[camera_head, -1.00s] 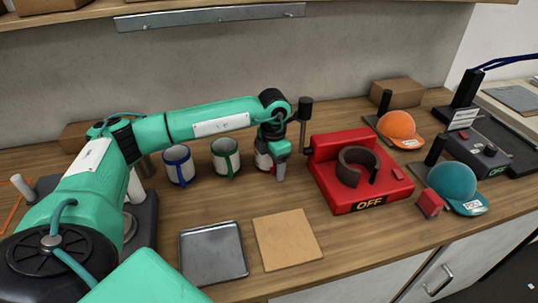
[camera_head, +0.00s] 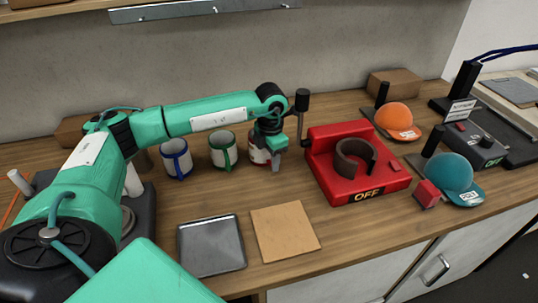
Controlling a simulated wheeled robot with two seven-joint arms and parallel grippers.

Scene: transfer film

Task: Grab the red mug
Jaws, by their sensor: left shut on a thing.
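The red mug (camera_head: 257,155) is white with red trim and stands on the wooden counter, third in the row of mugs. My left gripper (camera_head: 274,161) points down at the mug's right side and is shut on it. The gripper hides the right part of the mug. My right gripper is not in view.
A blue-trimmed mug (camera_head: 176,159) and a green-trimmed mug (camera_head: 223,150) stand to the left. A red press marked OFF (camera_head: 375,185) is on the right. A grey metal tray (camera_head: 211,246) and a tan square board (camera_head: 285,232) lie in front. Orange (camera_head: 398,118) and teal (camera_head: 450,174) caps are further right.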

